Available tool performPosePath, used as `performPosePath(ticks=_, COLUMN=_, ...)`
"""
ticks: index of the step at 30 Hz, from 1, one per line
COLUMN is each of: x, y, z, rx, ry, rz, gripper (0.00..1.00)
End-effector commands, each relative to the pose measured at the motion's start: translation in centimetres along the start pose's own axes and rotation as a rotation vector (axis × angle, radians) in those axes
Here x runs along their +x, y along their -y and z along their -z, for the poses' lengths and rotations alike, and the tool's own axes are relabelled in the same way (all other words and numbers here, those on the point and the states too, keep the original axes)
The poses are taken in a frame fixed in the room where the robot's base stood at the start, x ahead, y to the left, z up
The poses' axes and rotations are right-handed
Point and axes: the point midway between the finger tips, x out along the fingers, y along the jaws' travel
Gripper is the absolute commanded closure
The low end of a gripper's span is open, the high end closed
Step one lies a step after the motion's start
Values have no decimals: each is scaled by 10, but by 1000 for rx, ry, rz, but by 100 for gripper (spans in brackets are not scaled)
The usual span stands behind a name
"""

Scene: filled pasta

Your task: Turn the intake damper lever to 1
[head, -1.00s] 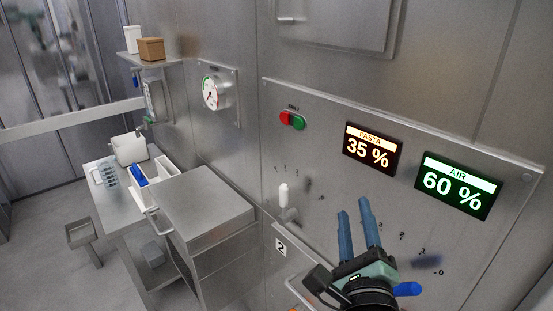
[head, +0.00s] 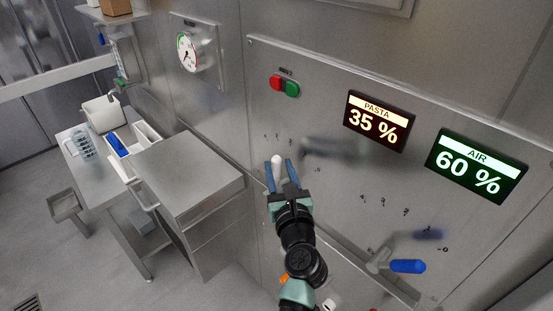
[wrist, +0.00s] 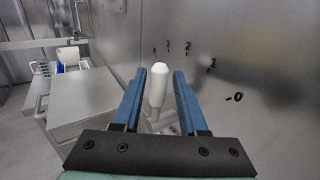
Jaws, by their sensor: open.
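A white-handled lever (head: 277,160) stands upright on the steel panel (head: 330,105), below the red and green buttons. My gripper (head: 279,168) is open, its blue fingers either side of this handle. In the wrist view the white handle (wrist: 159,85) sits between the fingers with a small gap on each side. A scale of black numerals, with 2 (wrist: 187,47), 1 (wrist: 212,64) and 0 (wrist: 237,97) readable, curves down to the right of the handle. A second lever with a blue handle (head: 408,266) points right beside its own scale. No name on either lever is legible.
The PASTA display (head: 379,121) reads 35 % and the AIR display (head: 477,167) reads 60 %. A steel cabinet (head: 185,170) and a side table (head: 85,165) with containers stand left of the panel. A gauge (head: 188,52) hangs on the wall.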

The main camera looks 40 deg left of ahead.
Motion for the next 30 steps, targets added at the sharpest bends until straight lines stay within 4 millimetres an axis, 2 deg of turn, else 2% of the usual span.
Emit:
performPosePath(ticks=1, x=8, y=-1, z=-1, rx=1, ry=1, rz=-2, gripper=58)
performPosePath(ticks=6, x=25, y=-1, z=0, rx=0, ry=1, rz=-2, gripper=58)
performPosePath(ticks=18, x=31, y=0, z=0, rx=-1, ry=1, rz=0, gripper=58)
performPosePath(ticks=20, x=31, y=0, z=0, rx=-1, ry=1, rz=0, gripper=67)
performPosePath(ticks=25, x=30, y=0, z=0, rx=-1, ry=0, rz=-1, gripper=98)
performPosePath(ticks=30, x=30, y=0, z=0, rx=-1, ry=0, rz=-1, gripper=100)
